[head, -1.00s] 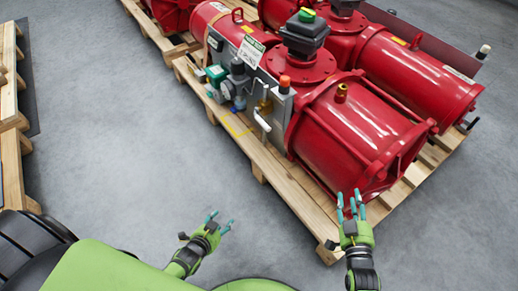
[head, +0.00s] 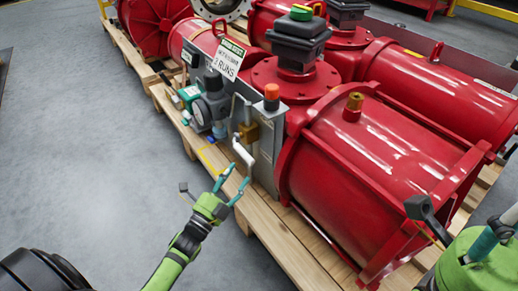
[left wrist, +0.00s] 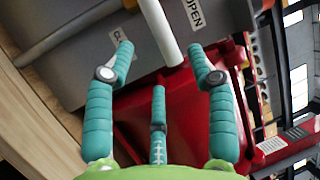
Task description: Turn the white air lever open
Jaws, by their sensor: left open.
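The white air lever (head: 243,153) hangs on the grey panel (head: 265,150) of the red actuator, below a brass valve (head: 248,132). My left gripper (head: 236,177) is open just below and in front of the lever's lower end. In the left wrist view the white lever (left wrist: 160,30) comes down from the top, in line with the gap between my open left fingers (left wrist: 158,56); no finger is seen closed on it. The panel there carries the word OPEN and another label, partly hidden. My right gripper (head: 485,243) is partly in view at the lower right edge, apart from the lever.
Red actuators (head: 380,150) fill the right side on a wooden pallet (head: 258,225). A gauge and regulator (head: 208,105) stand left of the lever, with a hanging sign (head: 229,59) above. The grey floor (head: 90,140) on the left is clear.

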